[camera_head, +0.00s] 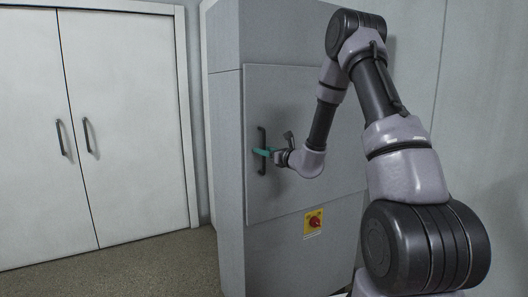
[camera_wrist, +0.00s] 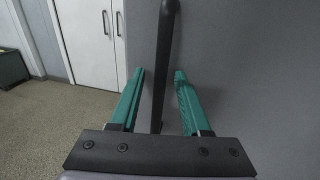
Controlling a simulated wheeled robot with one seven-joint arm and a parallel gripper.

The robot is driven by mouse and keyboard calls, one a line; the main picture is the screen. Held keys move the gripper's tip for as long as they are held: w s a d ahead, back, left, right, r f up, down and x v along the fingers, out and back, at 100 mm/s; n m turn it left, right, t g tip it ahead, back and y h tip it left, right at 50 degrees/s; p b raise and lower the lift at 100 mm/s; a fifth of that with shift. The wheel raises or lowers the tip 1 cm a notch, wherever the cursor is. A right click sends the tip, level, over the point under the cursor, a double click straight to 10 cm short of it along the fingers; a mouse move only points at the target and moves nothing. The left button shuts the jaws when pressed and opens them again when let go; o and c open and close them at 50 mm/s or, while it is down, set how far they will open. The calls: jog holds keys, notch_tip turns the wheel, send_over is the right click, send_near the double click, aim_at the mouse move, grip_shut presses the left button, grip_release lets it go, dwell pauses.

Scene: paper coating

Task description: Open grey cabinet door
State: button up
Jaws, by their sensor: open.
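The grey cabinet (camera_head: 225,170) stands in the middle of the head view. Its door (camera_head: 285,95) looks shut, with a dark vertical bar handle (camera_head: 262,136) near its left edge. My gripper (camera_head: 263,152) is at the handle's lower half, with green fingers. In the wrist view my gripper (camera_wrist: 160,75) is open, with one finger on each side of the handle (camera_wrist: 163,60). Gaps show between the handle and both fingers.
A yellow plate with a red rotary switch (camera_head: 314,222) is on the cabinet below the door. White double doors (camera_head: 125,120) with dark handles stand at the left. The speckled floor (camera_head: 150,268) before them is clear. A grey wall (camera_head: 485,90) is at the right.

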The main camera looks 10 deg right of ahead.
grip_shut()
dwell(1.4)
